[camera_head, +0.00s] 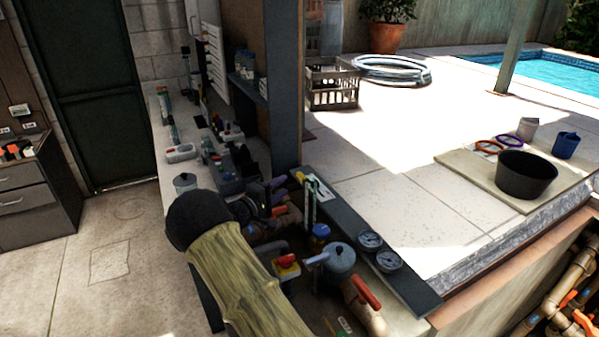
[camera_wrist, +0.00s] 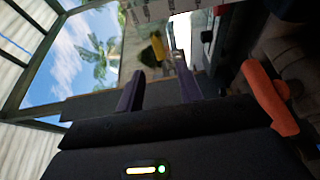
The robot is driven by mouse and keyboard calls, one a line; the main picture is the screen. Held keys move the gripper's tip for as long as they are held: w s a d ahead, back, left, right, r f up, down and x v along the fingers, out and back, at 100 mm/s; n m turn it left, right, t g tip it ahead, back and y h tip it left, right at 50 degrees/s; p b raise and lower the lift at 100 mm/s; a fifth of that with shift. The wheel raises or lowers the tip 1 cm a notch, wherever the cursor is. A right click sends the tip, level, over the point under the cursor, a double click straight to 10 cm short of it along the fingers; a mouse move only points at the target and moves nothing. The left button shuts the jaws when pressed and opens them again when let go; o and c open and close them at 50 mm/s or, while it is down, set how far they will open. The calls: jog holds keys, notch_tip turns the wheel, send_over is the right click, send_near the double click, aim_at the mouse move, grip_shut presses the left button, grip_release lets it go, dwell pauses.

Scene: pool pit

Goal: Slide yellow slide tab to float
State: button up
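In the wrist view a small yellow piece (camera_wrist: 157,46), which looks like the slide tab, stands beyond my fingertips against a pale panel (camera_wrist: 130,62). My gripper (camera_wrist: 160,66) has two dark purple fingers set apart, with nothing seen held between them. The yellow piece lies in line with the gap, apart from the fingers as far as I can tell. Any "float" marking is too small to read. In the head view, a narrow upright clear piece with a pale plate (camera_head: 316,188) stands on the ledge behind the equipment.
An orange-red handle (camera_wrist: 270,97) is close at the right in the wrist view. In the head view, a grey lidded pot (camera_head: 338,258), a red-handled valve (camera_head: 367,292), a red-and-yellow switch (camera_head: 287,268) and two gauges (camera_head: 370,240) crowd the area. Open paving lies beyond the ledge.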

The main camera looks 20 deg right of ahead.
aim_at(298, 177)
jog(key=p+x, duration=0.3)
jog(key=x, duration=0.6)
jog(key=shift+d, duration=0.1)
grip_shut()
